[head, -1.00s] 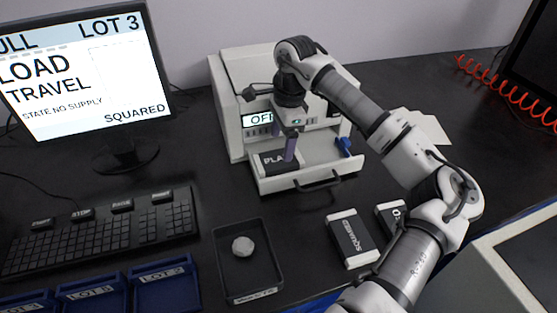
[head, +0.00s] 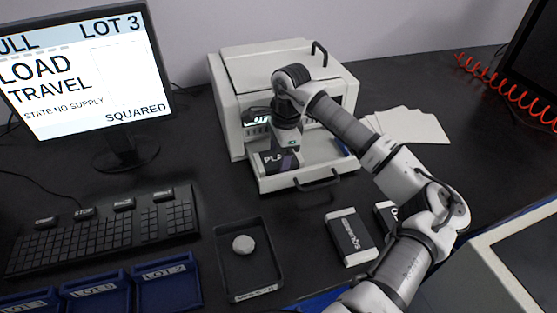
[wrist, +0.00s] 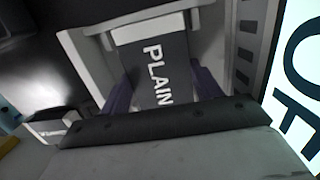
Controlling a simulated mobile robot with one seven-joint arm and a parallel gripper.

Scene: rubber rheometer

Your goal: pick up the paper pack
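The paper pack, a dark block with a pale end marked PLAIN (head: 266,162), lies in the pulled-out drawer (head: 330,174) of the white machine. It also shows in the wrist view (wrist: 157,70). My gripper (head: 287,160) is down at the pack from above. In the wrist view its two purple fingers stand on either side of the pack, close to its long edges; I cannot tell whether they touch it. The gripper looks open around the pack. The gripper and wrist hide the right part of the pack in the head view.
The white machine (head: 228,100) rises behind the drawer. A SQUARED pack (head: 350,238) and another pack (head: 385,213) lie in front. A black tray (head: 272,280) holds a grey lump. A keyboard (head: 100,235), blue bins (head: 168,287) and paper sheets (head: 408,124) lie around.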

